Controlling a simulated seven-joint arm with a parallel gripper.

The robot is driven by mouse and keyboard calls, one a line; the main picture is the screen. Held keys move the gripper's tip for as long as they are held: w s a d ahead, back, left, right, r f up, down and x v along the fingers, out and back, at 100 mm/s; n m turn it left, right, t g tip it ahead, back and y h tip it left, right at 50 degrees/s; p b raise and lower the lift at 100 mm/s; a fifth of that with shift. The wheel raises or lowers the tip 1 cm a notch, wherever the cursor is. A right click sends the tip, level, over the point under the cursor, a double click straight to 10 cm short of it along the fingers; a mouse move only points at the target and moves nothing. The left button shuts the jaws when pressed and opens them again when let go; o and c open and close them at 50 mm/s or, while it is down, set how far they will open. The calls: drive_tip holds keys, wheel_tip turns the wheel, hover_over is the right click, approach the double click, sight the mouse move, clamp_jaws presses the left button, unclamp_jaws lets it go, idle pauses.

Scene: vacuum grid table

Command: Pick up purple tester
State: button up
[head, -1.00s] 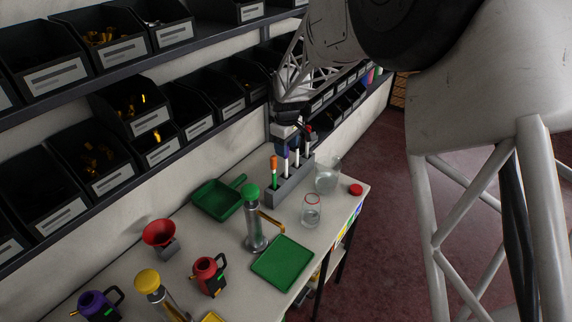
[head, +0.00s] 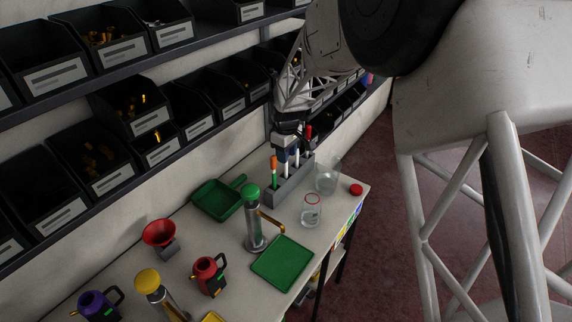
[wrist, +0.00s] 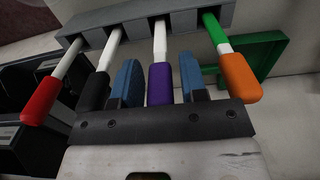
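The purple tester (wrist: 160,84) stands in a grey holder, its white stem running into the rack. My gripper (wrist: 160,82) is open, with one blue finger on each side of the purple handle. Narrow gaps show between the handle and both fingers in the wrist view. In the head view my gripper (head: 289,153) is over the rack, and the purple tester is mostly hidden there. The grey holder (wrist: 190,15) also shows in the head view (head: 282,193).
The black tester (wrist: 93,91) is close beside the left finger. The orange tester (wrist: 240,78) is right of the other finger, and the red tester (wrist: 41,101) is far left. A glass beaker (head: 326,178) stands right of the rack. A green dustpan (head: 217,200) lies left of it.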

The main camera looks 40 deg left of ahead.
clamp_jaws()
drive_tip(key=shift+r, duration=0.1)
drive_tip(key=shift+r, duration=0.75)
wheel_tip(320, 180, up, 10)
drive_tip(key=d, duration=1.8)
drive_tip(key=shift+r, duration=0.15)
